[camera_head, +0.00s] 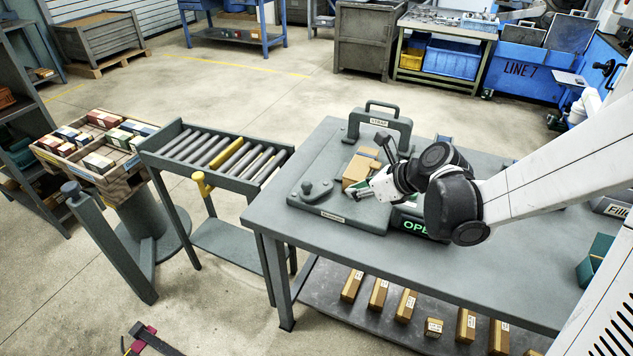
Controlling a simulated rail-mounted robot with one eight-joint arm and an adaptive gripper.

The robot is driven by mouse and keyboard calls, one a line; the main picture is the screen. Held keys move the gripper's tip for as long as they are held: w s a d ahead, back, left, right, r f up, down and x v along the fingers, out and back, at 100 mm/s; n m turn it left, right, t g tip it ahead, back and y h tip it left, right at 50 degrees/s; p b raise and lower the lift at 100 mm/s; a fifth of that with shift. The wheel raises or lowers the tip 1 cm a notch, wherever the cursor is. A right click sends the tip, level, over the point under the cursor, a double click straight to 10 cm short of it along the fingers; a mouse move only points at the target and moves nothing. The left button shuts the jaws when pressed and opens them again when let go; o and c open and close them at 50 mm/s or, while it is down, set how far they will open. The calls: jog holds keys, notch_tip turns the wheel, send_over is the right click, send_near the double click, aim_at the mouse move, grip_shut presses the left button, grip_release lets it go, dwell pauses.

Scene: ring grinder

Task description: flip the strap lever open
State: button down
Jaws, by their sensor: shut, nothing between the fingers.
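A grey strap fixture (337,190) lies on the workbench, with an arch labelled "STRAP" (404,130) at its back. A small grey lever-like part with round knobs (308,188) sits at the fixture's front left; I cannot tell for certain whether it is the strap lever. A dark upright bar (386,148) shows just behind my wrist. A brown carton (356,170) sits on the fixture under the arch side. My gripper (361,193) is shut and empty, low over the fixture, in front of the carton and right of the knobbed part. My wrist hides the fixture's right part.
A green lit sign reading "OPE…" (416,226) is partly hidden by my arm. A roller conveyor (215,155) and a wooden crate of small boxes (100,145) stand to the left. The bench's front (330,250) is clear. Several cartons lie on its lower shelf (385,318).

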aim_at(310, 192)
dwell(0.3)
jog(key=x, duration=0.9)
jog(key=shift+w+a+f, duration=0.1)
jog(key=shift+a+f, duration=0.05)
jog(key=shift+w+a, duration=1)
jog(key=shift+a, duration=0.15)
jog(key=shift+w+a+p, duration=0.3)
jog(key=shift+w+a, duration=0.15)
jog(key=shift+s, duration=0.1)
jog(key=shift+a+b, duration=0.1)
jog(key=shift+b, duration=0.2)
